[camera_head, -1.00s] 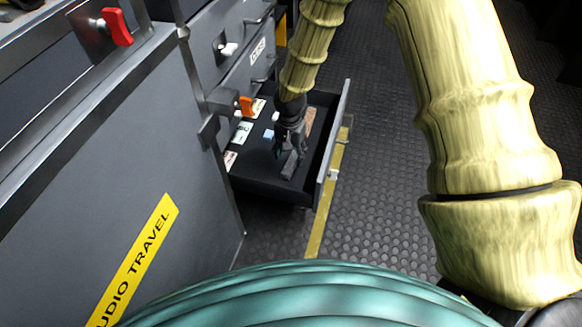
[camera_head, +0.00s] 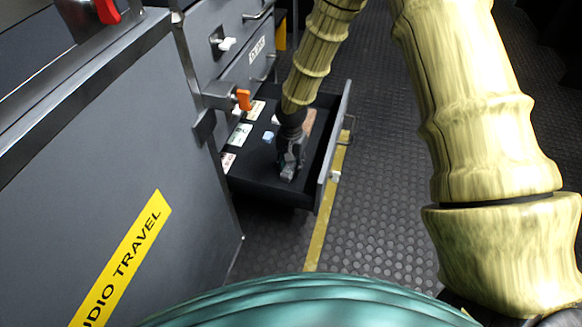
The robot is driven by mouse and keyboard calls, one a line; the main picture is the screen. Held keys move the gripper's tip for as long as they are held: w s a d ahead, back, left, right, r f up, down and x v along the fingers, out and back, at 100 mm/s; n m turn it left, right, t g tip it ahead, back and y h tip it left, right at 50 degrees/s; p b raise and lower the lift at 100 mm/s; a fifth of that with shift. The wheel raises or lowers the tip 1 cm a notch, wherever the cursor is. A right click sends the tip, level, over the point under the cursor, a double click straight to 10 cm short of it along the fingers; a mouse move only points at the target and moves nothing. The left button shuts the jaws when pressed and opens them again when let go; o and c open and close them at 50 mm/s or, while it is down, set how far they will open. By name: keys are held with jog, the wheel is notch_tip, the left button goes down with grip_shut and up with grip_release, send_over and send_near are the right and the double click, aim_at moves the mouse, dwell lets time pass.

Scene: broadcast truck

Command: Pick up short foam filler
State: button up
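A small grey block (camera_head: 288,171), which looks like the short foam filler, is in the near part of an open drawer (camera_head: 262,188). My gripper (camera_head: 288,165) reaches down into the drawer right at the block. Its dark fingers are small and partly cover the block. I cannot tell whether they are closed on it or only around it.
The drawer's front panel (camera_head: 333,150) stands close on the right of my gripper. Pale labels (camera_head: 240,135), a small light blue piece (camera_head: 268,136) and a brown piece (camera_head: 308,122) lie farther back in the drawer. An orange latch (camera_head: 243,99) sticks out at the left. The ridged floor (camera_head: 390,200) on the right is clear.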

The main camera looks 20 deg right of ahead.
jog(key=shift+c, duration=0.8)
